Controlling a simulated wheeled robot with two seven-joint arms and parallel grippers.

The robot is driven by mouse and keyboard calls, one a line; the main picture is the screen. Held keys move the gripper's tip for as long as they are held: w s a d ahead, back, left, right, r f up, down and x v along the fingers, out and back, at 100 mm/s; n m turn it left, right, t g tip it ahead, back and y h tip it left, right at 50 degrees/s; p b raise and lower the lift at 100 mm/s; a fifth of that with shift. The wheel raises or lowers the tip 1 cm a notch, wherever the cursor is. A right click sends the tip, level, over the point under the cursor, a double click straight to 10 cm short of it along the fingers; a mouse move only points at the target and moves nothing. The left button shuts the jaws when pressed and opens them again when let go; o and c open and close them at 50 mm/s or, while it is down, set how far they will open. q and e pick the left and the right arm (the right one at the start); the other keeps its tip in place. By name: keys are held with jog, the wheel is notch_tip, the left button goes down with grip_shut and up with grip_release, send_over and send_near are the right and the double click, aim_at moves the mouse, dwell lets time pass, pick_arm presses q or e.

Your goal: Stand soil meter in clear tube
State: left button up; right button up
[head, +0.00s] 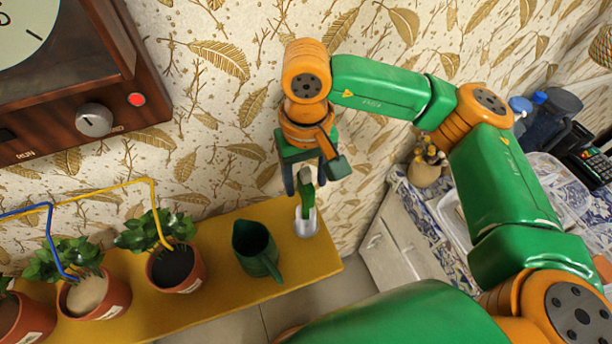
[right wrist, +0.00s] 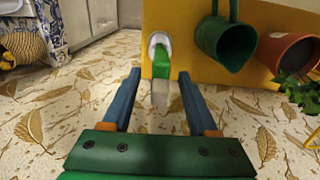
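The soil meter (head: 307,193) is green with a pale grey upper part and stands in the clear tube (head: 307,226) at the right end of the yellow shelf. In the right wrist view the meter (right wrist: 161,70) sticks out of the tube's mouth (right wrist: 159,40) towards the camera. My right gripper (head: 305,184) is just above the tube, around the meter's upper part. In the right wrist view its two blue fingers (right wrist: 160,75) are spread, with a gap on each side of the meter. The meter's lower end is hidden inside the tube. My left gripper is not in view.
A dark green watering can (head: 256,252) stands beside the tube on the yellow shelf (head: 215,316). Several potted plants, including one (head: 174,266), stand farther left with yellow and blue wires. The patterned wall is close behind; a cluttered counter is on the right.

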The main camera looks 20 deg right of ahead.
notch_tip(320, 180, up, 7)
jog(key=shift+r+b, duration=0.1)
jog(key=shift+b, duration=0.5)
dwell(0.7)
